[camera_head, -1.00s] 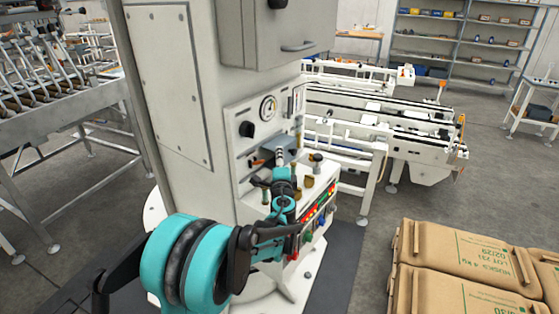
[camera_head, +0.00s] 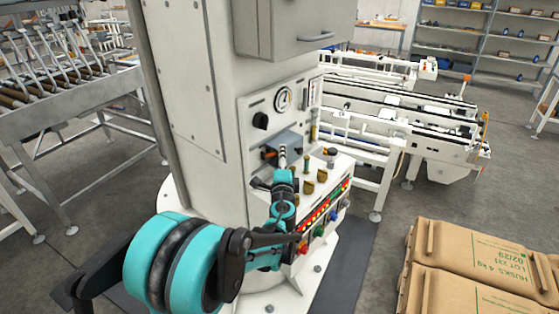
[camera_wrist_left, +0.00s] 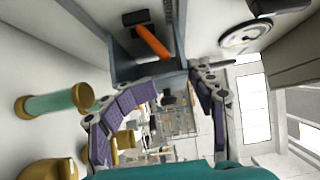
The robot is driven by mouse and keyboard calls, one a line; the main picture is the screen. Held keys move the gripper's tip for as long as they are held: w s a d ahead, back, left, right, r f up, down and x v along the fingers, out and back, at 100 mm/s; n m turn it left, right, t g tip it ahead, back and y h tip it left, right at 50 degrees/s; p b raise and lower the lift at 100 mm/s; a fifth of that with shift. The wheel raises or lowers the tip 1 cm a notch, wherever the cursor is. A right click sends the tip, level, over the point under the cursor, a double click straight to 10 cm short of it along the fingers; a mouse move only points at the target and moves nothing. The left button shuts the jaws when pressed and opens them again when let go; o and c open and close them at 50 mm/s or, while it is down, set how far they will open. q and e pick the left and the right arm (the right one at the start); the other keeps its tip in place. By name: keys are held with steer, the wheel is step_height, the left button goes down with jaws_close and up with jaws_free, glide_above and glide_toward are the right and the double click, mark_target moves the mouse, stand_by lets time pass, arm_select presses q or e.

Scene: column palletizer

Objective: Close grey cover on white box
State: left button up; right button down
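The white box is a control panel (camera_head: 259,105) on the front of the white column. The small blue-grey cover (camera_head: 287,141) juts out from it beside an orange handle (camera_head: 268,153). In the left wrist view, the cover (camera_wrist_left: 150,73) appears as a grey frame around the orange handle (camera_wrist_left: 152,42), which is exposed. My left gripper (camera_head: 283,154) is at the cover's near edge. My right gripper is out of view.
A gauge (camera_head: 283,99) and black knob (camera_head: 260,121) sit above the cover. A sloped ledge with yellow-and-green knobs (camera_head: 308,187) and lit buttons (camera_head: 318,216) lies below. Brown sacks (camera_head: 480,265) are at lower right, a white conveyor (camera_head: 400,120) behind.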

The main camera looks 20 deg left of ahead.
arm_select(q)
steer(key=shift+s+a+r, duration=0.1)
steer(key=shift+s+a, duration=0.05)
steer(key=shift+a, duration=0.05)
steer(key=shift+s, duration=0.1)
steer(key=v, duration=0.8)
steer(key=shift+s+a, duration=0.15)
steer(key=shift+s, duration=0.35)
stand_by(0.4)
stand_by(0.4)
